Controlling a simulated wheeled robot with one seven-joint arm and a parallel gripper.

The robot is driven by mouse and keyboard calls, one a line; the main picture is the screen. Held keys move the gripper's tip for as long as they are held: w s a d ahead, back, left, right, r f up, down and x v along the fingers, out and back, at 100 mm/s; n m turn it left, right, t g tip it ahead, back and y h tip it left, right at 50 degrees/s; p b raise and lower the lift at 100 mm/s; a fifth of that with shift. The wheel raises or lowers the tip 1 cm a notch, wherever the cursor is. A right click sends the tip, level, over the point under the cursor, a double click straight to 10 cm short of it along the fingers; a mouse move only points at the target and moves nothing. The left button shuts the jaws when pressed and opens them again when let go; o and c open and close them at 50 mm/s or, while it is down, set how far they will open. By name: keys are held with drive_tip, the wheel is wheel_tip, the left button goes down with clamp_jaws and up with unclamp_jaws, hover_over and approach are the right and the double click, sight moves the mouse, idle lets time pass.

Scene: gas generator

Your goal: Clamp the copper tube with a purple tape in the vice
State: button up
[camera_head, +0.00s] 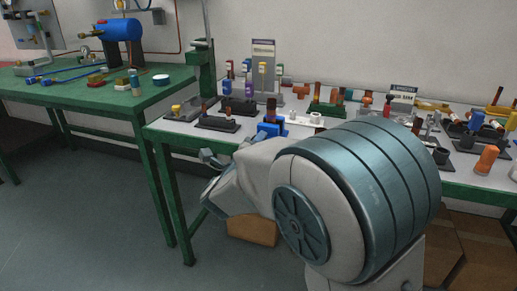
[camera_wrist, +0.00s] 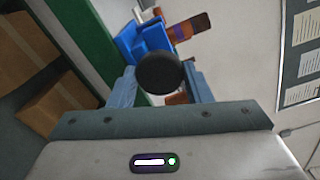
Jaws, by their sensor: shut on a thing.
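My gripper (camera_wrist: 160,84) is closed around a round black knob (camera_wrist: 160,72), seen end-on between its fingers in the wrist view. A blue vice (camera_wrist: 150,40) sits just beyond the knob, at the table's front edge. The vice also shows in the head view (camera_head: 270,129). A copper-brown tube (camera_wrist: 187,29) with a dark end stands at the vice; it is upright in the head view (camera_head: 271,108).
The white-topped green table (camera_head: 180,131) carries several racks, tubes and fittings behind and right of the vice. A green post (camera_head: 205,67) stands at its back left. Another green table (camera_head: 75,92) holds a blue tank (camera_head: 121,29). Cardboard boxes (camera_wrist: 50,105) are below.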

drive_tip(key=shift+m+b, duration=0.9)
drive_tip(key=shift+b, duration=0.9)
drive_tip(key=o, duration=1)
drive_tip(key=shift+n+p, duration=2.15)
drive_tip(key=shift+n, duration=0.65)
